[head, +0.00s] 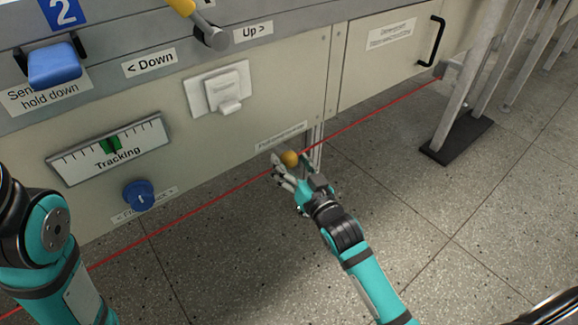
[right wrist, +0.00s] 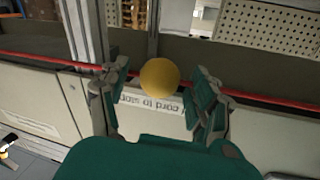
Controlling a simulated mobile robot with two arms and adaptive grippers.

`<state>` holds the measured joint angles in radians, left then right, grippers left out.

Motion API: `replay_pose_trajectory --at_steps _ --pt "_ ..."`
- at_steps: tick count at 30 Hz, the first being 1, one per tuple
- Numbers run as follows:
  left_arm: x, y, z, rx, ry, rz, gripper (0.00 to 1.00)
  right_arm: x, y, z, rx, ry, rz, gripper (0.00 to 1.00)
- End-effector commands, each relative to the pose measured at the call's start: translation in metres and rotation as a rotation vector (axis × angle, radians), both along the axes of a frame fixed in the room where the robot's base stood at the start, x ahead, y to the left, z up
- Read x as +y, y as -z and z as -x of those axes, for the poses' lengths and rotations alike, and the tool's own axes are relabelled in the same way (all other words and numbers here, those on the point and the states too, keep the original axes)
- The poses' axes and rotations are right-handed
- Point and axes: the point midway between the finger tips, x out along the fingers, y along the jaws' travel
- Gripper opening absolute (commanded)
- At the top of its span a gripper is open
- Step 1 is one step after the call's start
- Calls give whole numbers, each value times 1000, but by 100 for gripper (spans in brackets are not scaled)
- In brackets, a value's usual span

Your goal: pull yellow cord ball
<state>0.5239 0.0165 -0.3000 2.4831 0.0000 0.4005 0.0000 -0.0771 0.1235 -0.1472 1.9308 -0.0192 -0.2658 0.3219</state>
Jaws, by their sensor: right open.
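The yellow cord ball (head: 290,158) hangs low in front of the machine's front panel, by the red cord (head: 378,116). In the right wrist view the ball (right wrist: 159,78) shows between the two fingers of my right gripper (right wrist: 162,100), with a gap to the finger on each side. My right gripper (head: 292,170) is open around the ball. The red cord (right wrist: 262,99) runs across behind the ball and fingers. My left arm (head: 45,240) shows at the left edge, but its gripper is out of view.
The panel carries a blue knob (head: 139,195), a Tracking gauge (head: 110,150), a white switch (head: 220,92), a yellow-handled lever (head: 205,25) and a blue pedal-like button (head: 54,66). A metal leg on a dark foot (head: 458,138) stands at right.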

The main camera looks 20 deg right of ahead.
Motion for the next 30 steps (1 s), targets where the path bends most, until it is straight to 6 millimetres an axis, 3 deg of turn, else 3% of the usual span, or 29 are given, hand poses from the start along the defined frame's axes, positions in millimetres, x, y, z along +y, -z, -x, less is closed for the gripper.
replay_pose_trajectory --at_steps 6,14,27,30 --pt "0 -1 7 -22 -2 -2 0 2 0 -13 0 0 0 64" --pt "-1 -2 7 -22 -2 -2 0 2 -1 -14 0 0 0 63" --pt "-1 -2 7 -22 -1 -2 0 2 -1 -14 0 0 0 5" --pt "-1 -2 7 -22 -1 -2 0 2 0 -14 0 0 0 0"
